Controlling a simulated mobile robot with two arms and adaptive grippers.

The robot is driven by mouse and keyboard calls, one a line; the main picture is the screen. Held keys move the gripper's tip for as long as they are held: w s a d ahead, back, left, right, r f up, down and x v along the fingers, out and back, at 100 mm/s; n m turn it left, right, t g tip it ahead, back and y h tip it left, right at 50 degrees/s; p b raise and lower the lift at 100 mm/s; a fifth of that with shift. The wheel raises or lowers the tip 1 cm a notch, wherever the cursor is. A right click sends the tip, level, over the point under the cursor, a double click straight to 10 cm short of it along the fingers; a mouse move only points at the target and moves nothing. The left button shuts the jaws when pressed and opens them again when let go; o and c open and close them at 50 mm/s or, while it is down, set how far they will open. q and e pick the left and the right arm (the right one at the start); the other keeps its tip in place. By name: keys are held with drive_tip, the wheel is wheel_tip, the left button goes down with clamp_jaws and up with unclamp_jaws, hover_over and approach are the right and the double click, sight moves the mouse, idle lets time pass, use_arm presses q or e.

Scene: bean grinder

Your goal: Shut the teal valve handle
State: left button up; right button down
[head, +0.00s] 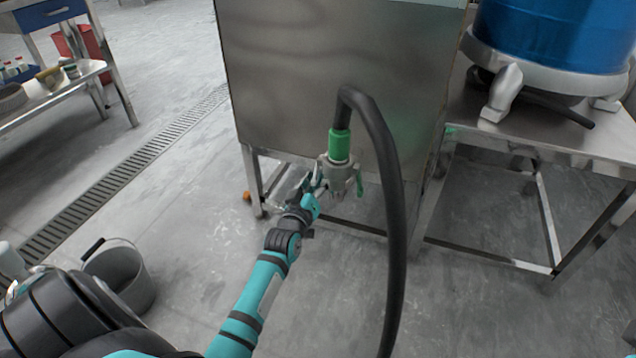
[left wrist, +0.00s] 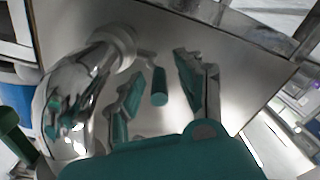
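The teal valve handle (left wrist: 159,86) is a short rounded grip on a thin metal stem beside a shiny steel pipe elbow (left wrist: 75,95) in the left wrist view. My left gripper (left wrist: 158,68) is open, with one finger on each side of the handle and gaps visible on both sides. In the head view my left gripper (head: 314,188) is at the left of the metal valve fitting (head: 339,175), below the steel tank. The teal handle is hard to make out there behind the gripper. A green lever (head: 359,183) hangs on the fitting's right side. My right gripper is not seen.
A black hose (head: 392,200) rises from a green collar (head: 339,146) and curves down to the floor at right. The steel tank (head: 335,75) stands on legs behind. A steel table (head: 545,145) is at right, a bucket (head: 118,272) at lower left.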

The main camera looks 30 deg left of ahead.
use_arm(q)
drive_tip(key=shift+c, duration=0.4)
drive_tip(key=c, duration=0.7)
clamp_jaws()
